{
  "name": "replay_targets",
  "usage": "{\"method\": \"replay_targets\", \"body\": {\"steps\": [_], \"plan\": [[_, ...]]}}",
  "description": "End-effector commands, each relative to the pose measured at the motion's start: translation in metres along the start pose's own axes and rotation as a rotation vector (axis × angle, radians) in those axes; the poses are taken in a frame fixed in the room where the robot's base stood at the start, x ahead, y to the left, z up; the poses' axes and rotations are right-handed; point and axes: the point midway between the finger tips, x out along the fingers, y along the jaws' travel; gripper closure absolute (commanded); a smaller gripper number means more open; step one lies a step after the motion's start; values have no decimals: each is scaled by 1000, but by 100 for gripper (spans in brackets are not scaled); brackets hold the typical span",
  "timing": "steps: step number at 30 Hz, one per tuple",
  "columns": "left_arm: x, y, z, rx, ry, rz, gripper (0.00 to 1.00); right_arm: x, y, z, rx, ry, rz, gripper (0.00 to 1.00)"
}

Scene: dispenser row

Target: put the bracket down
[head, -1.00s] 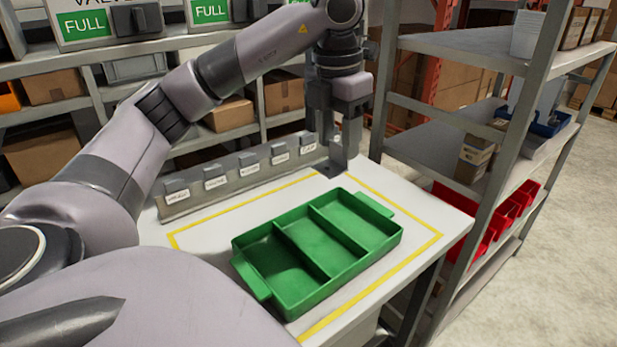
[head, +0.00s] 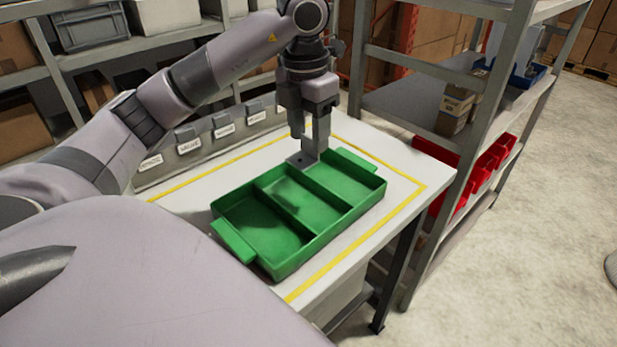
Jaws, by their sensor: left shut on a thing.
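My left gripper (head: 309,132) points down and is shut on a grey metal bracket (head: 302,161). The bracket's flat foot, with a hole in it, shows below the fingers; part of its upright is hidden by them. The bracket is at the far long rim of the green tray (head: 337,211); I cannot tell whether it is over the rim or just behind it. The tray stands on the white table and has three compartments, which look empty. My right gripper is not in view.
A grey dispenser row (head: 205,146) with several labelled slots runs along the table's back edge. A yellow line frames the white tabletop (head: 405,165). A metal shelf (head: 425,107) with red bins (head: 463,180) stands to the right. The table front is clear.

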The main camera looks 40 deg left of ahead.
Motion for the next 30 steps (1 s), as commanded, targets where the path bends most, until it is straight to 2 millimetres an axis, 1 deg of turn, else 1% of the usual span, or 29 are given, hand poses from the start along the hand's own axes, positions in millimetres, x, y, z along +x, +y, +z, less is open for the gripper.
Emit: {"method": "replay_targets", "body": {"steps": [1, 6, 9, 12, 17, 24, 26, 30], "plan": [[14, -1, -1, 2, 4, -2, 82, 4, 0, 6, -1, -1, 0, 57], [44, 0, -3, 1, 4, -1, 82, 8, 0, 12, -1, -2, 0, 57], [58, 0, -4, 0, 2, 0, 82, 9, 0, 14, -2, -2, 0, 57], [68, 0, -4, 0, 2, 0, 82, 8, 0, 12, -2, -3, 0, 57], [77, 0, -5, 0, 1, 1, 82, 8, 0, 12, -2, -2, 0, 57], [108, 0, -7, 0, 2, 0, 82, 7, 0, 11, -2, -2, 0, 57], [111, 0, -7, 0, 0, 0, 82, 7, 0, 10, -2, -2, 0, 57], [111, 0, -6, 1, -1, 0, 82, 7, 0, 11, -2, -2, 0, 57]]}}
